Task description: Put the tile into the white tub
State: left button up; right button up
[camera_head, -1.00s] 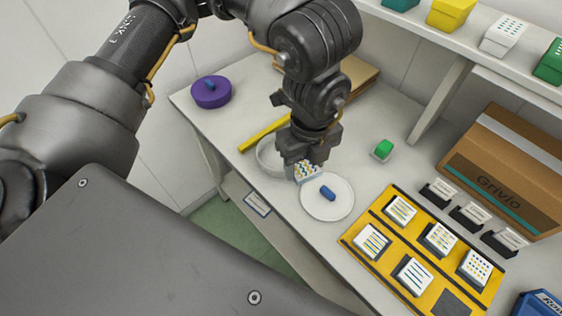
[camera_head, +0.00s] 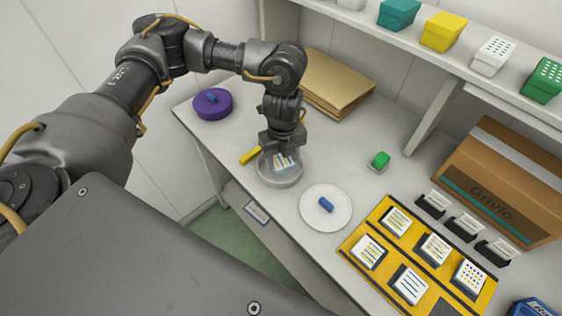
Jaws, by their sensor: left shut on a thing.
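The tile (camera_head: 285,165) is white with coloured marks. My left gripper (camera_head: 284,153) points down and is shut on it. The white tub (camera_head: 281,182) is a round, pale, low container on the table. The gripper and tile are over the tub, and the tile's lower part appears within its rim. I cannot tell whether the tile touches the tub's floor. The gripper's fingertips are partly hidden by the tile and the gripper body. My right gripper is not in view.
A white round lid (camera_head: 326,207) with a blue handle lies right of the tub. A yellow tray (camera_head: 395,262) holds several patterned tiles. A purple round lid (camera_head: 212,104), a yellow bar (camera_head: 250,155), brown folders (camera_head: 337,82), a green-topped item (camera_head: 379,161) and a cardboard box (camera_head: 505,185) stand around.

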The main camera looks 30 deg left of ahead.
aim_at(282, 160)
pick_arm(q)
jog(key=shift+a+f, duration=0.1)
jog(key=shift+f, duration=0.05)
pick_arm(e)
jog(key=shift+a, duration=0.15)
pick_arm(q)
jog(key=shift+w+a+f, duration=0.1)
jog(key=shift+w+f, duration=0.05)
jog(key=shift+f, duration=0.75)
jog(key=shift+w+a+f, duration=0.1)
jog(key=shift+f, duration=0.8)
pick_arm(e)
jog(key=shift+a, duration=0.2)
pick_arm(q)
jog(key=shift+s+f, duration=0.1)
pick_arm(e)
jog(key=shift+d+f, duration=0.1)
pick_arm(q)
jog(key=o, duration=1.1)
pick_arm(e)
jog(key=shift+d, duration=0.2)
pick_arm(q)
jog(key=shift+r, duration=0.3)
notch_tip(282, 160, up, 12)
jog(key=shift+f, duration=0.15)
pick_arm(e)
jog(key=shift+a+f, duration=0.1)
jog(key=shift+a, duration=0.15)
